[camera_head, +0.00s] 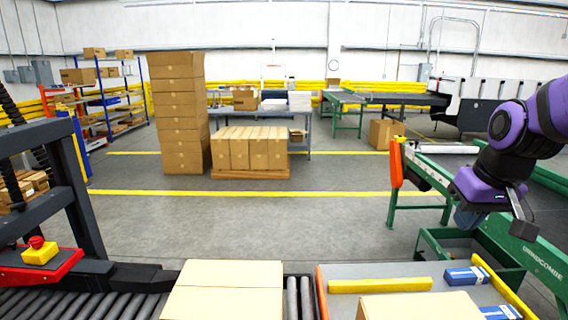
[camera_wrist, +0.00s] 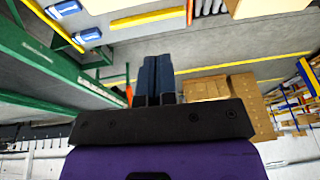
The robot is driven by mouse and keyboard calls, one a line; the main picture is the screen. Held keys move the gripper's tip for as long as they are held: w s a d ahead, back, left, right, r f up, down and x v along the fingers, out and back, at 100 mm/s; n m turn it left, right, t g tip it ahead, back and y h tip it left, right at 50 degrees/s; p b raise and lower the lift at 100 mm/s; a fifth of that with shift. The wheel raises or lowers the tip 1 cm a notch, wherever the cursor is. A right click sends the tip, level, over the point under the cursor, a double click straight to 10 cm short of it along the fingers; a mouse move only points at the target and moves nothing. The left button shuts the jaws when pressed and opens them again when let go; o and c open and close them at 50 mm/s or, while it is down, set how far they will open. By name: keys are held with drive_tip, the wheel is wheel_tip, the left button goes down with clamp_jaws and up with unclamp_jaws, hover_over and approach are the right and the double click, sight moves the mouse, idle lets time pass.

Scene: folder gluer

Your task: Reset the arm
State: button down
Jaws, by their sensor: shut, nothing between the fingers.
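My purple arm reaches in from the right edge of the head view. My gripper (camera_head: 522,224) hangs above the green machine frame at the right, clear of the things below. In the wrist view the two dark fingers of my gripper (camera_wrist: 156,75) lie side by side, shut, with nothing between them.
A flat carton (camera_head: 222,290) lies on the roller conveyor (camera_head: 75,305) in front. Right of it is a grey table (camera_head: 375,272) with a yellow bar, another carton (camera_head: 420,307) and blue-white boxes (camera_head: 466,275).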

drive_tip(key=s+a+r+t, duration=0.1)
drive_tip(key=s+r, duration=0.2)
drive_tip(key=s, duration=0.3)
drive_tip(key=s+a+r, duration=0.1)
drive_tip(key=s+r, duration=0.2)
drive_tip(key=s, duration=0.4)
drive_tip(key=shift+r+t+h, duration=0.25)
drive_tip(key=shift+t+h, duration=0.15)
